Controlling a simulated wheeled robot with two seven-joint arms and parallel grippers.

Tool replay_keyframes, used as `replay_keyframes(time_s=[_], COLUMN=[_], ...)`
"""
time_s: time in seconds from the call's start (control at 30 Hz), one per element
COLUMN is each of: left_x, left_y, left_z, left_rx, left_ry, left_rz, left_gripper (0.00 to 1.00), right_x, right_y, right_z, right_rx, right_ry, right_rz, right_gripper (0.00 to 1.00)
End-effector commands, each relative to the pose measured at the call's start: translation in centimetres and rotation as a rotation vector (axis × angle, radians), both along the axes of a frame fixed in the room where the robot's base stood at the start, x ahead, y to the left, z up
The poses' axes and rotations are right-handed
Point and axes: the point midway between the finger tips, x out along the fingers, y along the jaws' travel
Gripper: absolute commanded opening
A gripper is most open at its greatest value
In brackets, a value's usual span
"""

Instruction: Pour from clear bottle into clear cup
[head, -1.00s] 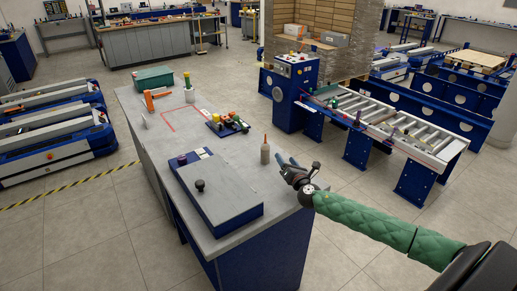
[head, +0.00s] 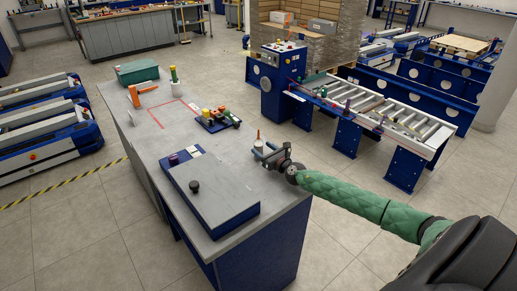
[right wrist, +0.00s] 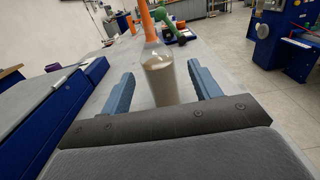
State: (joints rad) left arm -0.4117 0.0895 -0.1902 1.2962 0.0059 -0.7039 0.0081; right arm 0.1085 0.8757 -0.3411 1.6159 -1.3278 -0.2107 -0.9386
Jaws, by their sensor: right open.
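A clear bottle (right wrist: 160,78) with a long orange top and pale grey contents stands upright on the grey-topped workbench. In the head view, it (head: 259,138) is near the bench's right edge, partly hidden by my right gripper. My right gripper (head: 262,152) is open at the bottle. In the right wrist view, its two blue-grey fingers (right wrist: 162,80) are on either side of the bottle, with a visible gap on each side. I cannot pick out a clear cup for sure. My left gripper is not in view.
A flat blue-and-grey box (head: 212,196) with a black knob lies on the near bench. A tray of coloured items (head: 219,120), an orange tool (head: 137,94) and a green bin (head: 145,72) are farther back. A roller conveyor (head: 375,108) stands to the right.

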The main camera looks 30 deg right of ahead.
Motion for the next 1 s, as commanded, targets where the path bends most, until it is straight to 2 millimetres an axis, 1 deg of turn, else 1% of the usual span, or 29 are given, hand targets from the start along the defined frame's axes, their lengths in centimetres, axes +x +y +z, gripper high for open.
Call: replay_keyframes(time_s=[0.07, 0.13, 0.23, 0.4, 0.6, 0.63, 0.67, 0.8, 0.9, 1.0], left_x=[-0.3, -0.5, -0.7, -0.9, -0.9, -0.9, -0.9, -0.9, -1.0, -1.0], left_y=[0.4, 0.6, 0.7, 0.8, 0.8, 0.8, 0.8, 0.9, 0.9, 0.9], left_z=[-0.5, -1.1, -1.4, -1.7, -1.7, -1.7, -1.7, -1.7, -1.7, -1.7], left_rx=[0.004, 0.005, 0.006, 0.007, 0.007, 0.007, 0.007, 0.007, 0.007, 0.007], left_ry=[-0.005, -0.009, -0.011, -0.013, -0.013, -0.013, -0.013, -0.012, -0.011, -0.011], left_rz=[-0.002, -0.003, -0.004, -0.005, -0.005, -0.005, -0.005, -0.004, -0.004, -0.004], left_gripper=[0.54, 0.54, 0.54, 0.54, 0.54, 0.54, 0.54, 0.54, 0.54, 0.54], right_x=[1.1, 1.9, 2.8, 3.4, 3.4, 3.4, 3.4, 3.4, 3.4, 3.4], right_y=[0.2, 0.2, 0.3, 0.4, 0.4, 0.3, 0.3, 0.3, 0.3, 0.3], right_z=[0.5, 0.3, 0.2, 0.1, 0.1, 0.1, 0.1, 0.1, 0.1, 0.1], right_rx=[0.002, 0.002, 0.002, 0.001, 0.001, 0.001, 0.001, 0.001, 0.001, 0.001], right_ry=[-0.002, -0.002, -0.002, 0.0, 0.0, 0.0, 0.0, 0.0, -0.001, -0.001], right_rz=[-0.002, -0.003, -0.002, -0.001, -0.001, -0.001, -0.001, -0.001, -0.001, -0.001], right_gripper=[0.62, 0.62, 0.62, 0.62, 0.62, 0.58, 0.53, 0.25, 0.07, 0.07])
